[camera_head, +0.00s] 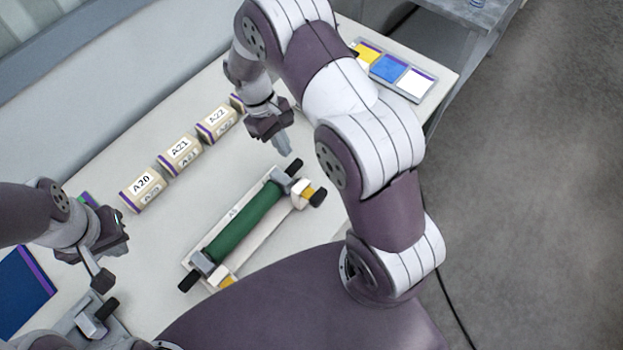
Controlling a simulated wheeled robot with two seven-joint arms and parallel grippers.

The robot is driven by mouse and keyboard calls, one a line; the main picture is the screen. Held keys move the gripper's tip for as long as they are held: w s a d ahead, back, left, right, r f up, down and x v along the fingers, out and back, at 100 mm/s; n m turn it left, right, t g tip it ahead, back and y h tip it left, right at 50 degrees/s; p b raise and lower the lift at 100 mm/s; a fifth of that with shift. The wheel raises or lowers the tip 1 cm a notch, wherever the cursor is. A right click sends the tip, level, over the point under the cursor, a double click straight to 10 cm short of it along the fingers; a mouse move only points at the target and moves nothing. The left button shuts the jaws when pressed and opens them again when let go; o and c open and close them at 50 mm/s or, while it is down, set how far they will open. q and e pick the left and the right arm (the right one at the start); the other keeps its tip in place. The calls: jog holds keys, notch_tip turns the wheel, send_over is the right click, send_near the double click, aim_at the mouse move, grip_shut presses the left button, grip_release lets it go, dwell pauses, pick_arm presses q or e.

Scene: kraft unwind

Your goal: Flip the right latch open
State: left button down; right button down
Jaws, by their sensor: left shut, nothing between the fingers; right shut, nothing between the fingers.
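A long grey holder (188,262) lies on the table in front of me with a green roll (243,228) in it. At its right end is the right latch, a light block with a yellow patch and a black knob (318,198); another black part (294,167) sits at the roll's right end. My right gripper (284,149) is shut and empty, above and behind the right end, apart from the latch. My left gripper (103,279) is shut and empty at the left.
Boxes labelled A20 (142,187), A21 (180,153) and A22 (217,122) stand along the back. A tray of coloured pads (412,83) lies at the far right. A grey fixture with a black handle (96,318) is near my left gripper, beside a blue panel (22,285).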

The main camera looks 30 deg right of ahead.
aim_at(317, 194)
jog(key=p+x, duration=0.2)
jog(key=x, duration=0.7)
jog(key=shift+s+f, duration=0.15)
jog(key=shift+f, duration=0.1)
jog(key=s+p, duration=0.1)
jog(key=s+d+p, duration=0.1)
jog(key=s, duration=0.1)
jog(key=shift+d+r, duration=0.1)
jog(key=shift+d, duration=0.05)
jog(key=shift+s+d, duration=0.1)
jog(key=shift+s, duration=0.15)
jog(key=shift+w+f, duration=0.1)
jog(key=shift+f, duration=0.1)
jog(key=shift+s+d, duration=0.2)
jog(key=shift+s, duration=0.35)
jog(key=shift+s+d, duration=0.2)
jog(key=shift+s, duration=0.3)
